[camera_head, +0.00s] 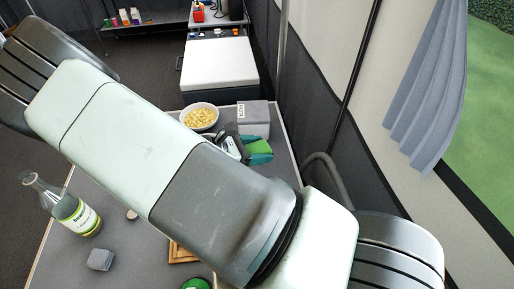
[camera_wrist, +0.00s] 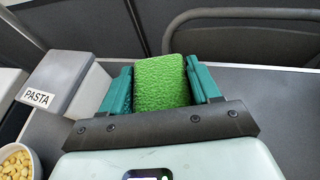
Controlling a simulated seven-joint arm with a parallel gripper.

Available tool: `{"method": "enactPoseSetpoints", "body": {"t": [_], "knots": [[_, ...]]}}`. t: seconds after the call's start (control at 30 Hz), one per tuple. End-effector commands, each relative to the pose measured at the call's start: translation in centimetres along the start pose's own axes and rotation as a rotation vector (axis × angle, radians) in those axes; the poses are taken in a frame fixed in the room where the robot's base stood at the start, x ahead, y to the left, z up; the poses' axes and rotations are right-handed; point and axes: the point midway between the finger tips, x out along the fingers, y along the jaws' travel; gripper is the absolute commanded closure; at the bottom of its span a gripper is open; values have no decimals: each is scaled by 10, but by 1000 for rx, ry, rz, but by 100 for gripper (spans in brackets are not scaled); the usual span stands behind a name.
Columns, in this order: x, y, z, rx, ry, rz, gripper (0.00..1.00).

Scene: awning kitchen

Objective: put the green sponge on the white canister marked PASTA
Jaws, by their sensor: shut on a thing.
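The green sponge (camera_wrist: 162,84) is clamped between the two teal fingers of my gripper (camera_wrist: 160,92), as the wrist view shows. The gripper is shut on it, with a finger along each side. In the head view my gripper (camera_head: 255,150) is partly hidden behind my arm. The canister marked PASTA (camera_wrist: 62,80) is a pale grey-white box with a flat lid. It is left of the sponge in the wrist view, apart from it. In the head view the canister (camera_head: 254,120) stands just beyond my gripper, upright on the grey table.
A bowl of yellow food (camera_head: 200,117) stands beside the canister. A bottle (camera_head: 70,208), a small grey block (camera_head: 101,259) and a wooden board (camera_head: 180,254) are on the nearer table. A dark curved chair back (camera_wrist: 250,38) is beyond the table edge. The table (camera_wrist: 285,112) right of my gripper is clear.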

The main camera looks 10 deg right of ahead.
Motion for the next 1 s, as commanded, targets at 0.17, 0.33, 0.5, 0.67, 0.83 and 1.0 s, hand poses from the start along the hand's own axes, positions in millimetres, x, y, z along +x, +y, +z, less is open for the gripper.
{"method": "enactPoseSetpoints", "body": {"t": [0.17, 0.33, 0.5, 0.67, 0.83, 1.0], "knots": [[6, 54, 30, -41, 28, 126, 67], [14, 120, 70, -108, 32, 296, 67], [19, 164, 107, -166, 13, 423, 67], [23, 182, 120, -199, -4, 477, 67], [36, 184, 93, -209, -7, 484, 67], [45, 184, 71, -205, -6, 484, 67]]}}
